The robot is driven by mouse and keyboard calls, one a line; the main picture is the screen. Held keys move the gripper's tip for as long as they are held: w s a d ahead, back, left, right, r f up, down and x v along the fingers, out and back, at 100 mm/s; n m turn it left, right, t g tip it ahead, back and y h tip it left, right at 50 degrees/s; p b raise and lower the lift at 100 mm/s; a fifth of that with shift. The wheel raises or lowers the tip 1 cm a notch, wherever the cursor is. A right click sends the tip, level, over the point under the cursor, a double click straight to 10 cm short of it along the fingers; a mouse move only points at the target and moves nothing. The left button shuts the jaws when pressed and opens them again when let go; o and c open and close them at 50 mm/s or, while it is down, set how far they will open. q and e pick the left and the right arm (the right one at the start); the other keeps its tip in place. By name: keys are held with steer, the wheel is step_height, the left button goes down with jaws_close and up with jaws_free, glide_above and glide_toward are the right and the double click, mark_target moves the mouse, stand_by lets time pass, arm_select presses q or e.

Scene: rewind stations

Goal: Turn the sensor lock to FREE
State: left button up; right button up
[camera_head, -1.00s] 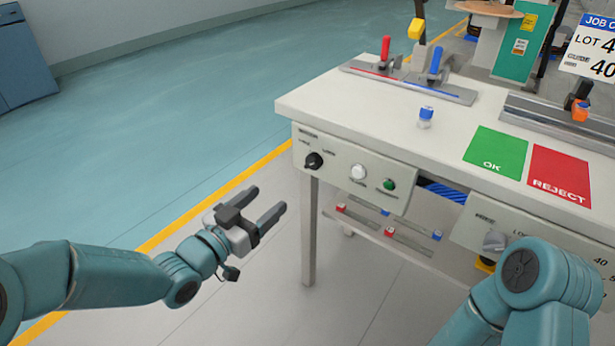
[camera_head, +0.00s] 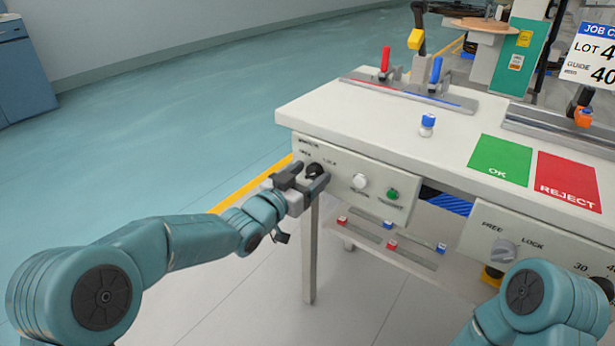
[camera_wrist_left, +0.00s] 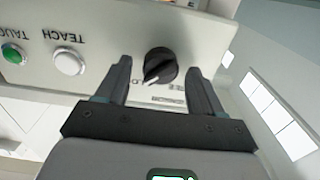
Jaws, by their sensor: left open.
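The sensor lock is a black round knob (camera_head: 314,170) on the left front panel of the table, under small SENSOR, FREE and LOCK lettering. It also shows in the left wrist view (camera_wrist_left: 160,64), upside down. There its white pointer mark slants to the lower left, toward the label on the LOCK side. My left gripper (camera_head: 311,175) is open at the knob. In the left wrist view its two fingers (camera_wrist_left: 159,68) stand on either side of the knob, with a visible gap on each side. My right gripper is out of view; only part of that arm shows.
A white button (camera_head: 360,181) and a green button (camera_head: 392,194) sit right of the knob. A second panel has a grey knob (camera_head: 503,251) near my right arm. A table leg (camera_head: 310,250) stands below my left gripper. Open floor lies to the left.

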arm_select(q)
steer(key=c, duration=1.1)
steer(key=shift+o, duration=0.2)
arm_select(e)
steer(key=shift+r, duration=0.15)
arm_select(q)
steer(key=shift+r+n+p, duration=0.1)
steer(key=shift+n+p, duration=0.85)
steer(key=shift+n, duration=0.35)
steer(key=n+p, duration=0.3)
steer(key=n, duration=0.2)
steer(key=shift+a, duration=0.1)
steer(key=n+p, duration=0.2)
steer(key=n, duration=0.3)
steer(key=shift+w+n, duration=0.1)
steer(key=shift+n, duration=0.3)
steer(key=shift+f+n+p, duration=0.15)
steer(key=shift+n+p, duration=0.35)
steer(key=shift+n, duration=0.6)
steer(key=shift+f+n+p, duration=0.15)
steer(key=shift+n+p, duration=0.35)
steer(key=shift+n, duration=0.6)
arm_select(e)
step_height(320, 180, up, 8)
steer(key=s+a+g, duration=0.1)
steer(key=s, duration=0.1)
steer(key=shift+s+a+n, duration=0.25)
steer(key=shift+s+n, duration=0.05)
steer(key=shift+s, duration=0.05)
